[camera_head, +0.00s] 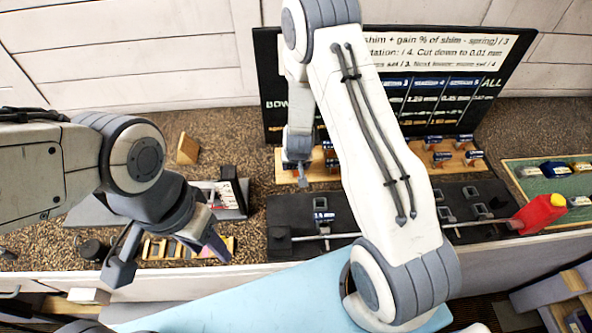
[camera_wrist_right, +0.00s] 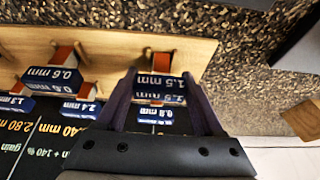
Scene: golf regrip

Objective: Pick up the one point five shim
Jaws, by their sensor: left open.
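The one point five shim (camera_wrist_right: 160,86) is a dark blue block marked "1.5 mm" in the right wrist view. It is on an orange peg on a light wooden strip. My right gripper (camera_wrist_right: 161,76) has one finger on each side of it; whether the fingers touch it cannot be told. In the head view my right gripper (camera_head: 298,172) is at the left end of the wooden rack, and the shim is hard to make out there. My left gripper (camera_head: 170,258) is open and empty above the front of the counter.
Other shims, such as the 0.6 mm one (camera_wrist_right: 52,78), are on neighbouring pegs. A board with writing (camera_head: 440,48) stands behind the rack. A black mat (camera_head: 465,190) with a rod lies in front, with a red object (camera_head: 540,214) at right. A blue surface (camera_head: 270,300) is nearest.

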